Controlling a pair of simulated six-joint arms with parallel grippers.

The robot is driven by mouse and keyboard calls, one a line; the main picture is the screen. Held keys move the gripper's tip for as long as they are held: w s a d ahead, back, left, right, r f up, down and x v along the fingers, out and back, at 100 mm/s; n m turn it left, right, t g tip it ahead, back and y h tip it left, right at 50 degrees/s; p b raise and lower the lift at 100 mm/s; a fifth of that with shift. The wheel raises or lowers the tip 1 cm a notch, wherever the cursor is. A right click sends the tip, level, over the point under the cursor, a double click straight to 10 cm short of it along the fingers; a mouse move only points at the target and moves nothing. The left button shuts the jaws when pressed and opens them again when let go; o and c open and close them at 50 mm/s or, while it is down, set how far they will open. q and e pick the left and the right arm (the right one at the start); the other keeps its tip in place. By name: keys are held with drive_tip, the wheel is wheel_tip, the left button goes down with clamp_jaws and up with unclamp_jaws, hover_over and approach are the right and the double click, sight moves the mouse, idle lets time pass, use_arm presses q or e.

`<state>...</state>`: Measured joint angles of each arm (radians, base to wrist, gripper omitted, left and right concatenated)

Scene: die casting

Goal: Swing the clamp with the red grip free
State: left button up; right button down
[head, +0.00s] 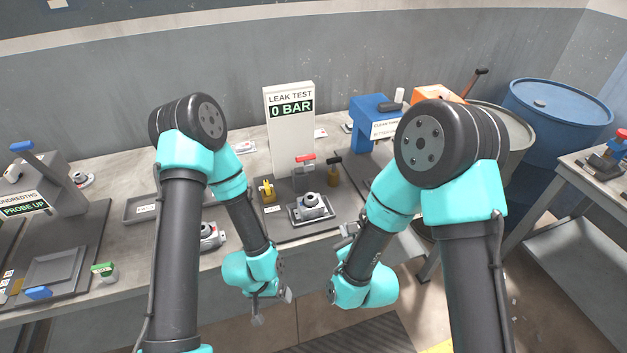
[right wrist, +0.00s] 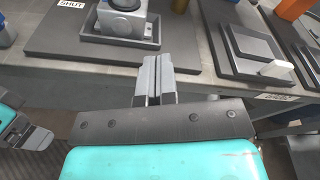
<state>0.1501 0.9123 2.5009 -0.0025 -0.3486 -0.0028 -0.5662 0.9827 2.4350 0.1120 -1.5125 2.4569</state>
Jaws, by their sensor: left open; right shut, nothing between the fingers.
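The clamp with the red grip (head: 304,159) stands on a grey block behind the metal casting (head: 311,202), in front of the leak test panel (head: 290,115). The casting sits in a shallow dark nest; its lower part also shows in the right wrist view (right wrist: 122,18). My left gripper (head: 272,308) is open and empty, low in front of the bench and apart from the clamp. My right gripper (head: 347,229) is shut and empty near the bench's front edge, right of the casting. Its closed fingers show in the right wrist view (right wrist: 154,78). Neither gripper touches the clamp.
A second clamp with a dark grip (head: 334,162) stands right of the red one. A yellow valve (head: 266,189) with a SHUT label (head: 272,208) is left of the casting. A blue station (head: 372,120) stands to the right, and a grey tray (head: 140,209) lies left.

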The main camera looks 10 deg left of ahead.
drive_tip(key=s+a+r+m+t+y, duration=0.1)
drive_tip(key=s+a+r+m+y, duration=0.1)
drive_tip(key=a+r+m, duration=0.2)
drive_tip(key=shift+a+r+t, duration=0.35)
drive_tip(key=shift+r+t, duration=0.05)
drive_tip(key=shift+r, duration=0.05)
drive_tip(key=shift+w, duration=0.1)
drive_tip(key=r+x, duration=0.3)
drive_tip(key=x, duration=0.9)
drive_tip(key=shift+w+a, duration=0.15)
drive_tip(key=shift+w, duration=0.1)
